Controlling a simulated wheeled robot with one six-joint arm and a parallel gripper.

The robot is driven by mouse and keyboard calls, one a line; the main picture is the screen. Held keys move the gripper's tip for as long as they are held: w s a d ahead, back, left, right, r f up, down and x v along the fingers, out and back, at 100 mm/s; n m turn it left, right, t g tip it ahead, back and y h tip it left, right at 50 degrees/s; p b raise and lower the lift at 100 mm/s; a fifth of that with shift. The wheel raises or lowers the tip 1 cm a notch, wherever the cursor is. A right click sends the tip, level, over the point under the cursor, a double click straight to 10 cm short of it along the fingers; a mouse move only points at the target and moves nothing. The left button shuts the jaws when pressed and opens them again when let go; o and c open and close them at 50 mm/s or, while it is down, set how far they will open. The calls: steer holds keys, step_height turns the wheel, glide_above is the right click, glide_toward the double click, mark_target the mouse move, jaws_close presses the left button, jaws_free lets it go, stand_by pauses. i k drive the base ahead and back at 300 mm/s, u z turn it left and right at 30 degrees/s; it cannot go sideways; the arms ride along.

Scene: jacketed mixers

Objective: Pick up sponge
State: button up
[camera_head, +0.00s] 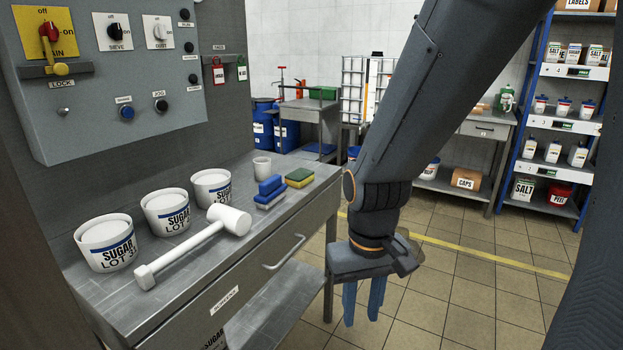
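A sponge (299,177), yellow with a green layer, lies on the metal worktop near its far right end. A blue block-like item (270,192), possibly a brush, lies just in front of it and to its left. My gripper (362,316) hangs beside the worktop on its right, over the floor, with its blue fingers pointing down. The fingers are apart with a gap between them, and nothing shows in the gap. The gripper is to the right of the sponge and apart from it.
A white mallet (200,241) lies across the worktop (180,285). Several sugar tubs (165,212) stand behind it, and a small white cup (262,167) stands beside the blue item. A control panel (110,70) rises at the left. Tiled floor (450,290) lies open at right.

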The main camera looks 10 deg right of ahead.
mark_target(299, 178)
steer(key=u, duration=0.2)
steer(key=i, duration=0.4)
steer(key=u, duration=0.15)
